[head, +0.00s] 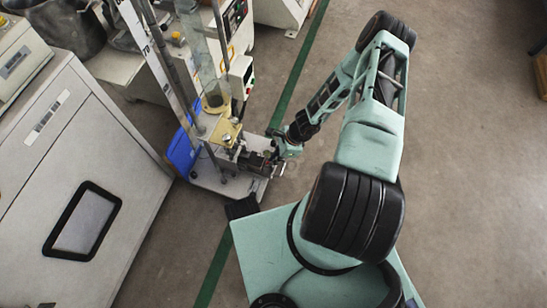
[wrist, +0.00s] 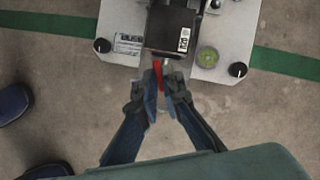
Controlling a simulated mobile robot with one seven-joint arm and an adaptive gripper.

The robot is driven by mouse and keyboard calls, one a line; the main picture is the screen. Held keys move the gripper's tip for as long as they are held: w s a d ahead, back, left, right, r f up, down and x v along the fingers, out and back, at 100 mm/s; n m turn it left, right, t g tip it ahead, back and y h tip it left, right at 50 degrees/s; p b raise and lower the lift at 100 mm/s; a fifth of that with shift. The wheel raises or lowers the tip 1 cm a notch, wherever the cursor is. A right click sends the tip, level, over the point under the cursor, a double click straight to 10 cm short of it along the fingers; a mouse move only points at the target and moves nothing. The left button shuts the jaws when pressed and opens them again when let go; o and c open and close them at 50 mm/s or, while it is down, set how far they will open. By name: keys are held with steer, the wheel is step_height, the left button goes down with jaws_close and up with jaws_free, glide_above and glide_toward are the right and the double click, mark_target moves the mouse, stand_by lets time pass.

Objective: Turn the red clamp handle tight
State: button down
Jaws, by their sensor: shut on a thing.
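The red clamp handle (wrist: 157,76) shows in the wrist view as a short red bar, just below the black block of the machine (wrist: 172,30). My gripper (wrist: 160,84) has its two fingers closed around the handle's lower part. The fingers hide part of the handle, and its exact angle is hard to tell. In the head view my gripper (head: 278,160) reaches the right side of the testing machine's base, and the red handle is too small to make out there.
The machine's light base plate (wrist: 240,35) has black knobs at its corners and a round green level. A blue object (head: 183,152) sits at its left. A large grey cabinet (head: 75,190) fills the left. Open floor with a green line (head: 300,62) lies at right.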

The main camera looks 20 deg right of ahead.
steer(key=m+p, duration=0.1)
steer(key=m, duration=0.1)
steer(key=m+t+p, duration=0.1)
steer(key=shift+s+r+m+t+h, duration=0.15)
steer(key=shift+m+t+h, duration=0.15)
steer(key=shift+m, duration=0.1)
steer(key=shift+m+p, duration=0.4)
steer(key=c, duration=2.1)
jaws_free()
steer(key=v, duration=1.1)
steer(key=shift+s+r, duration=0.35)
